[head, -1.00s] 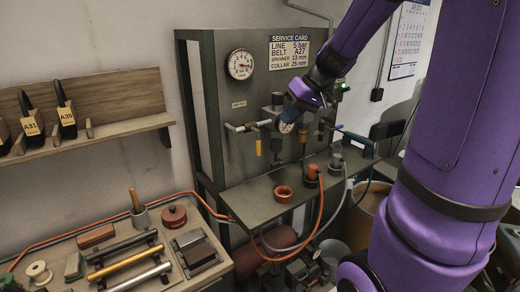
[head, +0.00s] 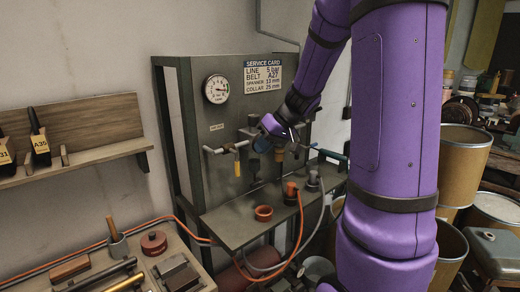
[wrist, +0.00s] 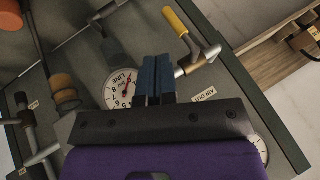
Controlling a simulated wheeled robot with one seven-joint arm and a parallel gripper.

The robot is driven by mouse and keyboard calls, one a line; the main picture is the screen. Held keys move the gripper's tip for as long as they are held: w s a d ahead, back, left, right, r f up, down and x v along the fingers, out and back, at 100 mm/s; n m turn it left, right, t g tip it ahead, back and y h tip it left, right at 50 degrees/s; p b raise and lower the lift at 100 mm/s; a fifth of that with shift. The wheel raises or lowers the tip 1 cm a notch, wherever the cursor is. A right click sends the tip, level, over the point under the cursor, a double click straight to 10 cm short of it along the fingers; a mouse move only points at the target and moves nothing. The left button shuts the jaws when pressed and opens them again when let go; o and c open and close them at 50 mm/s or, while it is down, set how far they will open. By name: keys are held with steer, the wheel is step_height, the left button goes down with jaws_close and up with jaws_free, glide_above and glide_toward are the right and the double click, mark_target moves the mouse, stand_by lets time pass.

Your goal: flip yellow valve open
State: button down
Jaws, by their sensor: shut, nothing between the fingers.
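The yellow valve handle (head: 237,168) hangs straight down from a pale pipe on the panel in the head view. In the wrist view the yellow handle (wrist: 176,22) sits above and right of the fingers, crosswise to the pale pipe (wrist: 202,60). My gripper (head: 263,143) is just right of the valve in the head view, in front of the regulator. In the wrist view its blue fingers (wrist: 154,76) are shut, empty and apart from the handle. They partly cover the small LINE gauge (wrist: 119,88) behind them.
A large gauge (head: 216,88) and service card (head: 263,78) are on the panel. Below, a shelf (head: 235,226) holds an orange ring (head: 263,213) and hose fittings. An amber bowl (wrist: 63,86) and pipework lie left of the fingers in the wrist view.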

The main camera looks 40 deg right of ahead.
steer(key=x, duration=0.7)
steer(key=shift+w+f, duration=0.2)
steer(key=shift+f, duration=0.15)
